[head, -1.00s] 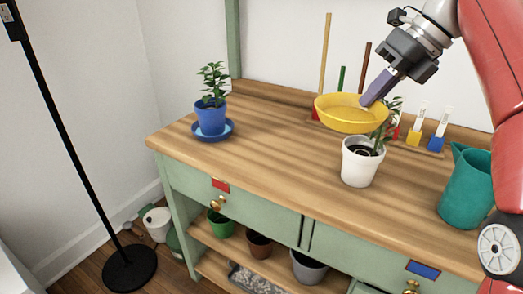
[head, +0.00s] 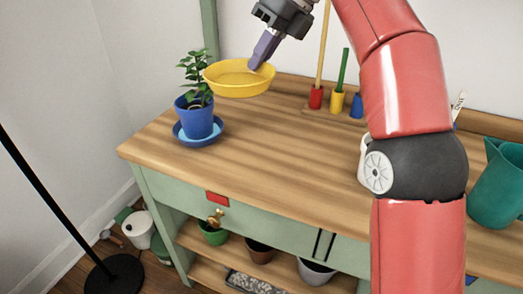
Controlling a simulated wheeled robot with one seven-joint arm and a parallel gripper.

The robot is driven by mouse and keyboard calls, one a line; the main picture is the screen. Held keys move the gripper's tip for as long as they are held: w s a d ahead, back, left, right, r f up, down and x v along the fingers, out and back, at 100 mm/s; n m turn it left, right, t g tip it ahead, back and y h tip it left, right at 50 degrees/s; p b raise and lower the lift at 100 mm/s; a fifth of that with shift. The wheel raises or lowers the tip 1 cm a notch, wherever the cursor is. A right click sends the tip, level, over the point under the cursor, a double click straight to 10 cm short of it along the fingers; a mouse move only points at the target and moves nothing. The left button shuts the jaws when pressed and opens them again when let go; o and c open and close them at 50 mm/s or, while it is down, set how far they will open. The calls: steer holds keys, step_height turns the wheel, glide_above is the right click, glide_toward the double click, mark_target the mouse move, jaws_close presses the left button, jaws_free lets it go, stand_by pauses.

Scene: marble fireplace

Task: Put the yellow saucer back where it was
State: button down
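The yellow saucer (head: 240,80) is a shallow round dish held up in the air above the wooden tabletop, roughly level. My gripper (head: 259,64) is shut on its right rim. In the picture the saucer overlaps the upper right of a leafy plant in a blue pot (head: 198,118). That pot stands on a blue saucer (head: 201,142) at the left of the table. I cannot tell whether the yellow saucer touches the leaves. The white pot is mostly hidden behind my arm; only a sliver of its rim (head: 364,150) shows.
The wooden tabletop (head: 265,150) is clear in the middle. Behind it stands a rack with red, yellow and blue holders (head: 338,102) and upright sticks. A teal pitcher (head: 497,185) is at the right. Several pots sit on the lower shelf (head: 205,262). A black lamp pole (head: 45,205) stands at the left.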

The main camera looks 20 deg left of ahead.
steer(key=w+d+r+m+t, duration=0.2)
steer(key=w+d+m, duration=0.15)
steer(key=d, duration=0.45)
steer(key=shift+y, duration=0.3)
steer(key=f+b, duration=0.3)
steer(key=f, duration=0.3)
steer(key=f+b, duration=0.3)
steer(key=f, duration=0.3)
steer(key=f+b, duration=0.3)
steer(key=f, duration=0.4)
steer(key=shift+s, duration=0.4)
steer(key=c, duration=1.7)
jaws_free()
steer(key=shift+f, duration=0.1)
steer(key=p+v, duration=0.4)
steer(key=v, duration=0.8)
steer(key=shift+w, duration=0.1)
